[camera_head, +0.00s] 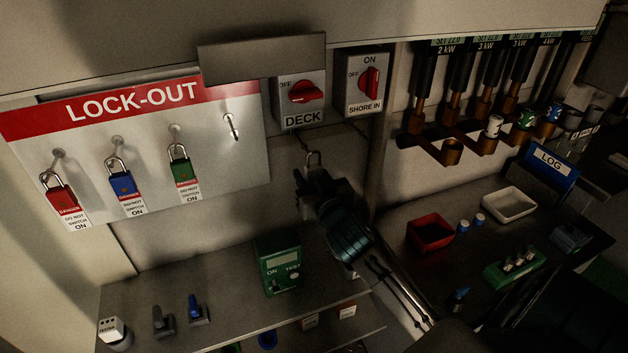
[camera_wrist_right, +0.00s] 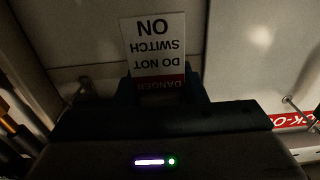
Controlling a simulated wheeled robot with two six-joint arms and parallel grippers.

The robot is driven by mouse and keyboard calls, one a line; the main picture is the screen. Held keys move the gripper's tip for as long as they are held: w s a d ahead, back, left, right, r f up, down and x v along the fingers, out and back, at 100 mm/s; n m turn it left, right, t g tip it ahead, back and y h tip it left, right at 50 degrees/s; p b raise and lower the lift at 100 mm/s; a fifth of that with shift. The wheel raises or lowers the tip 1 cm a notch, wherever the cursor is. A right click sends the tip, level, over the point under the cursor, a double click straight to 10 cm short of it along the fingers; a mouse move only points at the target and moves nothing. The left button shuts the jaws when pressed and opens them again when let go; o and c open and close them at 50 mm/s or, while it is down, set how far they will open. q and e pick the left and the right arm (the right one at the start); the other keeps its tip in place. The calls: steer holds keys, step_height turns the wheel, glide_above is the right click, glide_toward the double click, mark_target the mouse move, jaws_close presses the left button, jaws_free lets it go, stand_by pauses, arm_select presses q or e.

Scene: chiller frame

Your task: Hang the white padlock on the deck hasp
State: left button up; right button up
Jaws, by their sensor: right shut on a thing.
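My right gripper (camera_head: 313,178) reaches up from the lower right in the head view and is shut on the padlock. Only the padlock's metal shackle (camera_head: 313,157) shows above the fingers, so its body colour is hidden. In the right wrist view its tag (camera_wrist_right: 155,45), reading DANGER DO NOT SWITCH ON, shows upside down beyond the fingers (camera_wrist_right: 163,88). The DECK switch (camera_head: 303,98), with a red handle, is on the wall above the gripper, apart from the shackle. I cannot make out the deck hasp clearly. My left gripper is not in view.
The LOCK-OUT board (camera_head: 222,165) holds red, blue and green padlocks; its rightmost hook (camera_head: 232,125) is empty. A grey plate (camera_head: 262,55) juts out above the DECK switch. The SHORE IN switch (camera_head: 364,85) is beside it. A green tester (camera_head: 279,265) stands on the shelf below.

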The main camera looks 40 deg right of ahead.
steer(key=shift+w+d+f+b, duration=0.15)
steer(key=shift+w+f, duration=0.05)
steer(key=shift+w, duration=0.5)
steer(key=shift+w+d+f+b, duration=0.1)
steer(key=shift+w+d+f, duration=0.1)
steer(key=shift+w, duration=0.5)
steer(key=shift+w+d+f+b, duration=0.15)
steer(key=shift+w+f, duration=0.05)
steer(key=shift+w, duration=0.5)
steer(key=o, duration=1.2)
steer(key=shift+c, duration=0.2)
steer(key=shift+f, duration=0.1)
